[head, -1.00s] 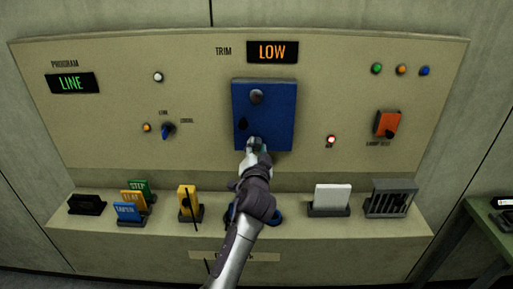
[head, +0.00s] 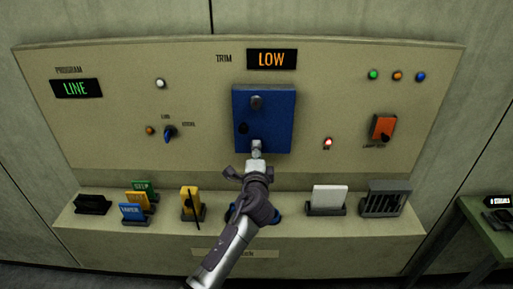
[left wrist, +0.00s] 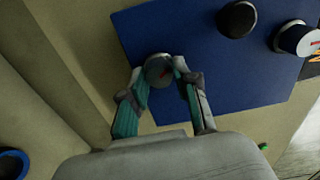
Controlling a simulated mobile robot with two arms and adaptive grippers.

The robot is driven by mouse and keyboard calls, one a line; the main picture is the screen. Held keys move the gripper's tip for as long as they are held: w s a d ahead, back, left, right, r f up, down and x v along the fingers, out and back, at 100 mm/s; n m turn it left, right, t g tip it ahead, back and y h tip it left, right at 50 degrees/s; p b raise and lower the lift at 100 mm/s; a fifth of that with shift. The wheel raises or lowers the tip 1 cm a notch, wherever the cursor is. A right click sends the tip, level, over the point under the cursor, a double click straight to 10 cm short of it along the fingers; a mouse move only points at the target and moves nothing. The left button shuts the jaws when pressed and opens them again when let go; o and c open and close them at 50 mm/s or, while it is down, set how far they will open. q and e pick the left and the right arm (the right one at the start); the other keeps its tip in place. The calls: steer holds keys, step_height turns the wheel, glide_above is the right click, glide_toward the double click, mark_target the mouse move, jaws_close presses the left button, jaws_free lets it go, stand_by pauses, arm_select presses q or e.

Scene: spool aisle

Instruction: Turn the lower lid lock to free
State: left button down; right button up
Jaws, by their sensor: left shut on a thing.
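The blue lid (head: 278,107) sits in the middle of the panel. Its upper lock is a grey knob (head: 256,102); it also shows in the left wrist view (left wrist: 299,38). My left gripper (head: 256,150) is at the lower edge of the lid, mostly covering the lower lid lock in the head view. My right gripper is not in view.
A dark round part (head: 243,128) is on the lid between the locks. A red lamp (head: 328,143) and an orange switch (head: 383,127) are to the right. The ledge below holds coloured cards, a white card (head: 329,197) and a grey slotted holder (head: 386,199).

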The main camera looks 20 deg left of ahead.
arm_select(q)
steer(key=shift+m+p, duration=1.75)
steer(key=shift+m, duration=1.75)
steer(key=c, duration=0.8)
jaws_free()
steer(key=shift+c, duration=0.2)
steer(key=v, duration=1.2)
